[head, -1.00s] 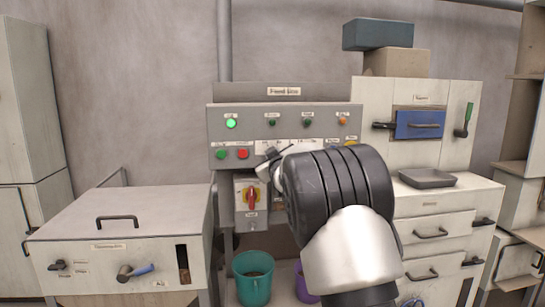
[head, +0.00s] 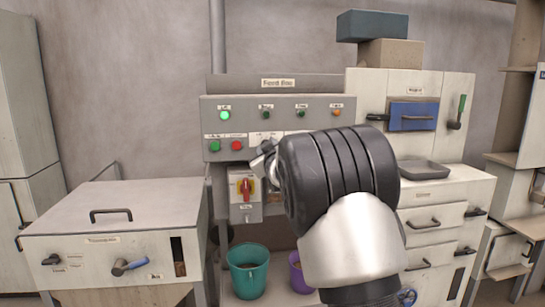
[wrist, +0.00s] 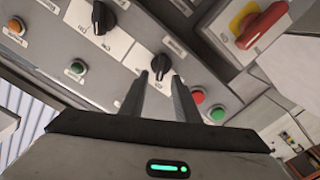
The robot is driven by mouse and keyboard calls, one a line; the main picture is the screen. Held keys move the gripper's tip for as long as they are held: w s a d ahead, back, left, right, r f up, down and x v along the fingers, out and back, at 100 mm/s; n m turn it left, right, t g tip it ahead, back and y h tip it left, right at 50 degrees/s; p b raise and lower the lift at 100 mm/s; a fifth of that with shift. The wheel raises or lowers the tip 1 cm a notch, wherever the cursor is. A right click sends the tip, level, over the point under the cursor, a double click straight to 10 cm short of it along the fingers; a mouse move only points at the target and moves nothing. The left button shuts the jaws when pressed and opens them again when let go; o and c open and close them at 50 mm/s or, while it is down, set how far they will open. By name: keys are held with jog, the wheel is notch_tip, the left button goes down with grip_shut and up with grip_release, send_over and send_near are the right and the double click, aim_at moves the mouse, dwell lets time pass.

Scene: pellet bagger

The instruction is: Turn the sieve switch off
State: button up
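The grey control panel (head: 275,112) stands on the back wall side with a green lamp lit at its upper left. In the wrist view, two black rotary switches show on its pale label strip: a nearer one (wrist: 160,67) and a farther one (wrist: 103,17). Their labels are too blurred to read, so I cannot tell which is the sieve switch. My gripper (wrist: 159,80) is open, its fingertips on either side of the nearer knob; contact cannot be told. In the head view my gripper (head: 264,157) is at the panel's lower middle, and my arm hides the panel's lower right.
A red-and-yellow rotary switch (head: 245,187) sits on a box below the panel. Green (wrist: 217,113) and red (wrist: 198,96) buttons lie close to my right finger. A teal bucket (head: 249,270) and a purple bucket (head: 297,272) stand below. Cabinets flank both sides.

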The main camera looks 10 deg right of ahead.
jog(key=s, duration=1.5)
jog(key=shift+s, duration=0.15)
jog(key=shift+s, duration=0.1)
jog(key=s+f+m+g, duration=0.2)
jog(key=s+f+g, duration=0.25)
jog(key=s, duration=0.85)
jog(key=s+f+m+g, duration=0.2)
jog(key=s+f+g, duration=0.25)
jog(key=s, duration=0.85)
jog(key=s+f+m+g, duration=0.25)
jog(key=s+f, duration=0.25)
jog(key=s, duration=0.8)
notch_tip(320, 180, up, 23)
jog(key=p, duration=2.2)
jog(key=shift+w+d+g+p, duration=0.2)
jog(key=shift+w+g+p, duration=0.1)
jog(key=shift+g+p, duration=0.15)
jog(key=shift+f, duration=0.1)
